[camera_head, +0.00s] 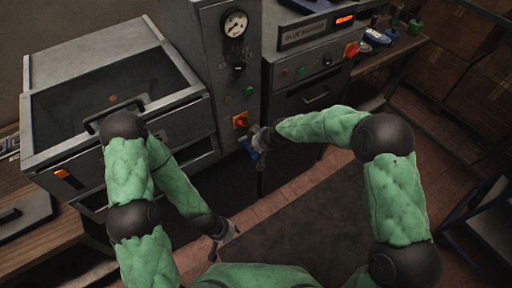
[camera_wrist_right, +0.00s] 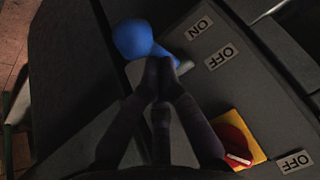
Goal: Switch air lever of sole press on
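The blue lever (camera_head: 250,148) is on the front of the grey press column, below the red and yellow switch. In the right wrist view, the lever's blue ball end (camera_wrist_right: 132,38) lies near the ON label, with a short grey stem beside it. My right gripper (camera_head: 260,137) is at the lever. In the right wrist view its fingertips (camera_wrist_right: 160,76) are together, right by the ball and stem, and partly cover the stem. I cannot tell whether they touch it. My left gripper (camera_head: 226,238) hangs low, away from the press, with its fingers apart and empty.
A red rotary switch on a yellow plate (camera_wrist_right: 237,138) is close to the right gripper, with OFF labels nearby. A gauge (camera_head: 235,24) and buttons are above. A glass-topped machine (camera_head: 120,85) is at left, a glue-warming unit (camera_head: 305,35) at right. The floor mat (camera_head: 310,225) is clear.

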